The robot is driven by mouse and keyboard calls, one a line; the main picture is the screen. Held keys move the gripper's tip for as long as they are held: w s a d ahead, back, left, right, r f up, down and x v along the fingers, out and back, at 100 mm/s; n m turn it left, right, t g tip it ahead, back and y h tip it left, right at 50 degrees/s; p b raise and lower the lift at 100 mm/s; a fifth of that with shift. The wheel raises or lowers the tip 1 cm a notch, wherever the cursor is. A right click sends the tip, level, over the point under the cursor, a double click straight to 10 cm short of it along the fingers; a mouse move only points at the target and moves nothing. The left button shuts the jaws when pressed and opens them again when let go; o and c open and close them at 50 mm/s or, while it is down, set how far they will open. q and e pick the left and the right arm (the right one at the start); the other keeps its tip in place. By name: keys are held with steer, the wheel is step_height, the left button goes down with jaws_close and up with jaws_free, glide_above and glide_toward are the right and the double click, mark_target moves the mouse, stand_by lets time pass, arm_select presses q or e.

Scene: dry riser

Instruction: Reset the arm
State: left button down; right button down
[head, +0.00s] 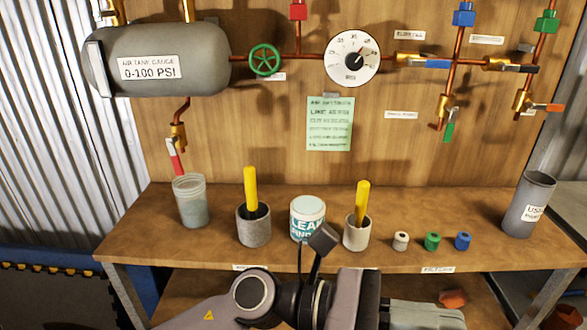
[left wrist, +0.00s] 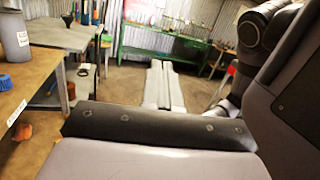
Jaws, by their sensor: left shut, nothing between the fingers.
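My left arm (head: 255,292) reaches in along the bottom of the head view, in front of the bench, and points right. A small dark camera (head: 322,238) on a stalk stands up from its wrist and overlaps the leak finder tub. In the left wrist view my left gripper (left wrist: 161,66) shows as two pale fingers lying side by side, shut and empty. They point out over the open floor, away from the bench. My right gripper is in neither view.
The wooden bench (head: 320,257) holds a clear cup (head: 191,203), two grey pots with yellow handles, a leak finder tub (head: 307,214), three small caps and a grey bin (head: 527,207). Pipes, valves and a gauge (head: 352,57) are on the wall behind. A green workbench (left wrist: 150,52) stands farther off.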

arm_select(q)
steer(key=w+a+n+t+h, duration=0.2)
steer(key=w+a+n+t, duration=0.2)
steer(key=n+t, duration=0.5)
steer(key=w+a+n+t+h, duration=0.1)
steer(key=w+a+n+t, duration=0.35)
steer(key=n, duration=0.75)
steer(key=w+a+f+n+t+y+p, duration=0.1)
steer(key=w+a+f+n+t+y, duration=0.1)
steer(key=a+f+n+t+y, duration=0.45)
steer(key=w+a+f+n+t+y+p, duration=0.1)
steer(key=w+f+n+t+y, duration=0.15)
steer(key=n, duration=0.65)
steer(key=s+a+f+n+g+y, duration=0.3)
steer(key=s+a+f+n+y, duration=0.2)
steer(key=f, duration=0.7)
steer(key=s+a+f+n+g+y, duration=0.3)
steer(key=s+a+f+n+y, duration=0.2)
steer(key=s+a+f+n, duration=0.3)
steer(key=a+f+n, duration=0.3)
steer(key=a+n, duration=0.1)
steer(key=a, duration=0.1)
steer(key=shift+s+a+f+g+y+p, duration=0.2)
steer(key=shift+s+f+g+y+p, duration=0.1)
steer(key=shift+s+f+g+p, duration=0.1)
